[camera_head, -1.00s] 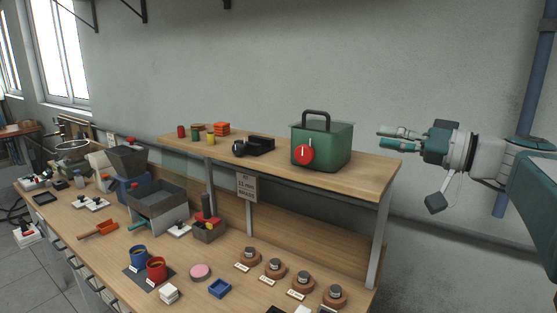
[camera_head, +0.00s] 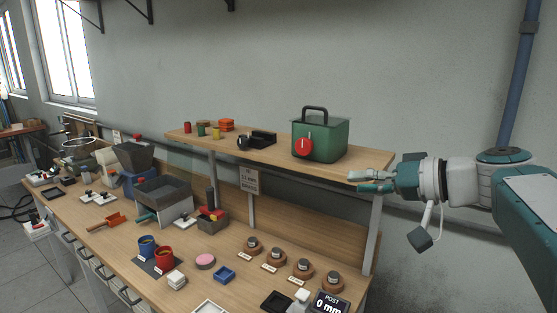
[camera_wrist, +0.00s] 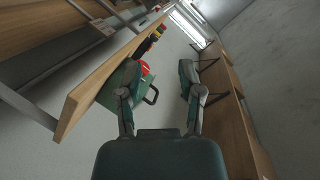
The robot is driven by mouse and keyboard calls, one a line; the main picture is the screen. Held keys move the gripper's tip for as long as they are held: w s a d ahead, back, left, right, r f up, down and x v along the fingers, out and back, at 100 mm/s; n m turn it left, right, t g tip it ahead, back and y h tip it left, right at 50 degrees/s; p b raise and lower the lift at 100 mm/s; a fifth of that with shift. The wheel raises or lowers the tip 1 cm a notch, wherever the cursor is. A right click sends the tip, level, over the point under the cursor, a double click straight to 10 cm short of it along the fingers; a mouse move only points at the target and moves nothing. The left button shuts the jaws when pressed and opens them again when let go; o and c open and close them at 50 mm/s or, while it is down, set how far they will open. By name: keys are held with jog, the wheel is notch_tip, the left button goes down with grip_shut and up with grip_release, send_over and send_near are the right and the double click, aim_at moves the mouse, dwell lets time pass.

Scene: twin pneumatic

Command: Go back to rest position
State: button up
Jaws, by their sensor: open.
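My gripper (camera_head: 350,182) is at the right in the head view, pointing left, close to the right end of the raised wooden shelf (camera_head: 376,164). In the wrist view my gripper (camera_wrist: 158,80) shows two fingers spread apart with nothing between them. The green box with a black handle and red knob (camera_head: 328,138) stands on the shelf, left of and beyond my gripper. In the wrist view the green box (camera_wrist: 112,88) shows partly behind the left finger.
The workbench (camera_head: 205,287) below holds blue and red cups, a grey bin (camera_head: 165,200), several round wooden bases and a small "0 mm" display (camera_head: 331,304). A blue pipe (camera_head: 518,80) runs up the wall at right.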

jog(key=s+f+g+h, duration=0.1)
jog(key=s+f+h, duration=0.5)
jog(key=s+f, duration=0.3)
jog(key=s+d+f+m+g+h, duration=0.1)
jog(key=s+f+h, duration=0.5)
jog(key=s+f, duration=0.3)
notch_tip(320, 180, down, 5)
jog(key=shift+s+d+r+g, duration=0.1)
jog(key=shift+s+d+g, duration=0.1)
jog(key=shift+d+g, duration=0.1)
jog(key=shift+a, duration=0.1)
dwell(0.4)
